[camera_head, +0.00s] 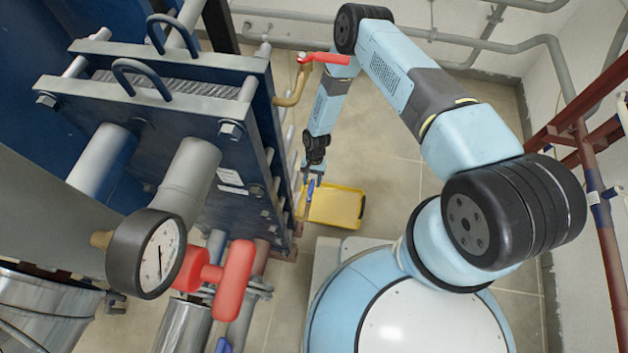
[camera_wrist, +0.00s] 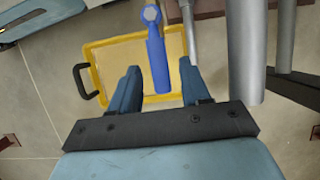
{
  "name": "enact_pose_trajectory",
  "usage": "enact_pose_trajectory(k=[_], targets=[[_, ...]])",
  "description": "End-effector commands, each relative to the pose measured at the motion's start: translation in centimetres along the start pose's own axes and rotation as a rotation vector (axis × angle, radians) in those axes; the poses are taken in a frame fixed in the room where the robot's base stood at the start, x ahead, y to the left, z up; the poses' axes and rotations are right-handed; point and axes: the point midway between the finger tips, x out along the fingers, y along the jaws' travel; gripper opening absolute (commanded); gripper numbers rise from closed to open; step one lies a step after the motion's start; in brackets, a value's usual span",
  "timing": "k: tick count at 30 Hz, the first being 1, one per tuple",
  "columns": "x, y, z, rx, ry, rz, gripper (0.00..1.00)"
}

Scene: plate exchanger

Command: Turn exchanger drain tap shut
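The drain tap shows in the wrist view as a blue lever (camera_wrist: 158,62) with a round pale pivot (camera_wrist: 151,14) at its far end. The lever points back toward my gripper (camera_wrist: 160,68). My gripper is open, with one blue finger on each side of the lever's near end. A gap shows on both sides, and whether a finger touches the lever cannot be told for depth. In the head view my gripper (camera_head: 314,172) hangs low beside the exchanger (camera_head: 190,110), and a small blue part of the lever (camera_head: 311,189) shows just below it. The tap body is mostly hidden.
A yellow tray (camera_head: 337,206) lies on the floor below the tap. Grey pipes (camera_wrist: 246,50) stand right of the lever in the wrist view. A red-levered valve (camera_head: 325,58), a gauge (camera_head: 150,253) and a red handle (camera_head: 233,282) are on the exchanger side.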

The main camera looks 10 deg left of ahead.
Motion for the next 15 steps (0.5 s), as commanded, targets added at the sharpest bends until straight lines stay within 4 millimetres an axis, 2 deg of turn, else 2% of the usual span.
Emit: enact_pose_trajectory(k=[1,12,15], targets=[[-0.01,0.01,-0.01,0.000,0.000,0.000,0.41],[-0.02,0.04,-0.02,0.001,0.000,0.000,0.06],[-0.03,0.05,-0.02,0.001,0.000,0.000,0.00]])
